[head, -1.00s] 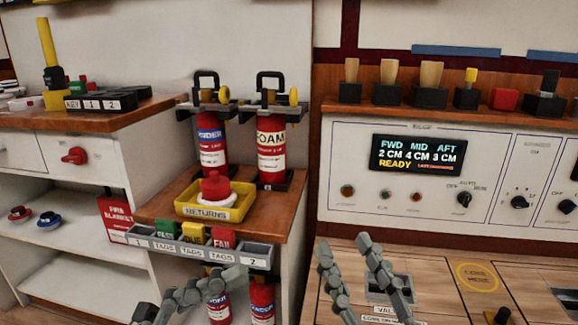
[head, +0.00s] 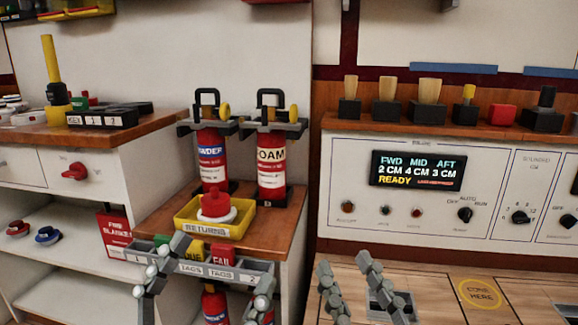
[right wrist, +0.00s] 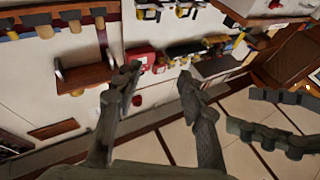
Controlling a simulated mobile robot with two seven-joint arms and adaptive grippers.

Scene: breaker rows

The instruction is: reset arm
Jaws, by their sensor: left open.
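In the head view my left gripper (head: 226,257) is open, its two fingers wide apart in front of the tag tray (head: 263,267). One finger overlaps the tray's left part and partly hides a green tag. No object shows between the fingers. My right gripper (head: 344,263) stands upright and open at the lower middle, in front of the wooden counter. In the right wrist view my right gripper (right wrist: 159,82) also has its fingers apart with nothing held. Fingers of my left gripper (right wrist: 268,117) show there at the right.
A yellow returns bin (head: 212,228) holds a red-and-white item. A control panel (head: 345,165) with a READY display (head: 417,170) stands at right. The counter (head: 530,300) has free room.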

